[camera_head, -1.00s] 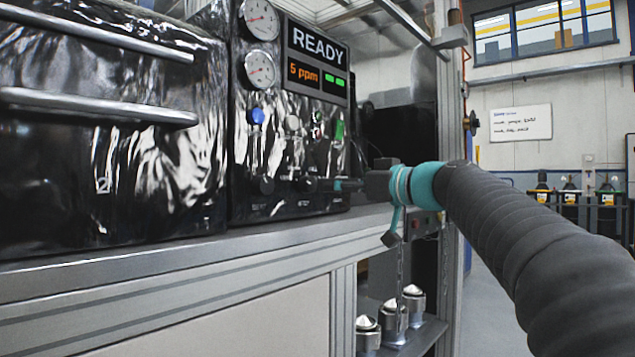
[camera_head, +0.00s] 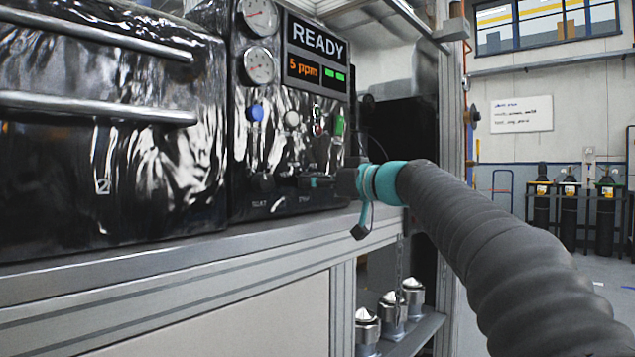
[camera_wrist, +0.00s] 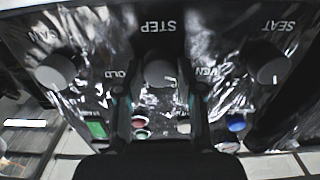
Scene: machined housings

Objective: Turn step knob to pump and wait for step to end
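The step knob (camera_wrist: 160,73) is a round grey knob under the upside-down word STEP, in the middle of the wrist view. My gripper (camera_wrist: 159,92) is open, with one dark finger on each side of the knob and gaps between. Whether the tips reach past the knob's face I cannot tell. In the head view my gripper (camera_head: 304,182) is at the low front of the black control panel (camera_head: 265,160) and hides the knob. The display (camera_head: 317,55) reads READY and 5 ppm, with two green lights. The knob's pointer setting is not readable.
One grey knob (camera_wrist: 55,71) sits to the left and another, under SEAT (camera_wrist: 267,64), to the right. A blue button (camera_head: 255,113), a green switch (camera_head: 340,126) and two gauges (camera_head: 260,66) are above. A metal ledge (camera_head: 200,245) runs below the panel.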

